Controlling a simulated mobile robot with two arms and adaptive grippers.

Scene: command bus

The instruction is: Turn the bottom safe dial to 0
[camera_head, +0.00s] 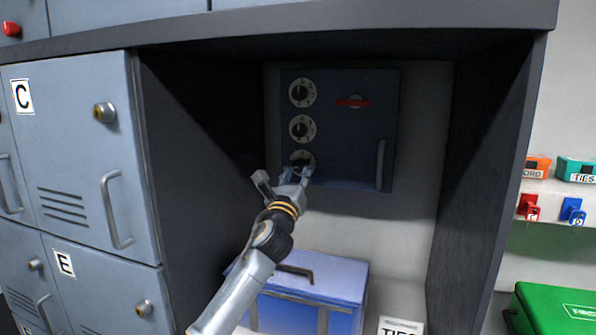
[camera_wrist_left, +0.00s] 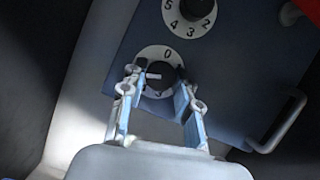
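The bottom safe dial (camera_head: 302,156) is the lowest of three round dials on the dark blue safe door. In the wrist view the bottom dial (camera_wrist_left: 167,54) has a black knob and a white number ring, with 0 at the top and 3 near the bottom. A short white mark lies about level on the knob. My left gripper (camera_head: 297,172) is at this dial. In the wrist view its two fingers (camera_wrist_left: 160,80) stand apart on either side of the knob; I cannot tell whether they touch it. They hide the ring's sides. My right gripper is not in view.
The middle dial (camera_head: 302,128) and top dial (camera_head: 302,92) sit above. A blue case (camera_head: 330,285) stands below, beside my left arm.

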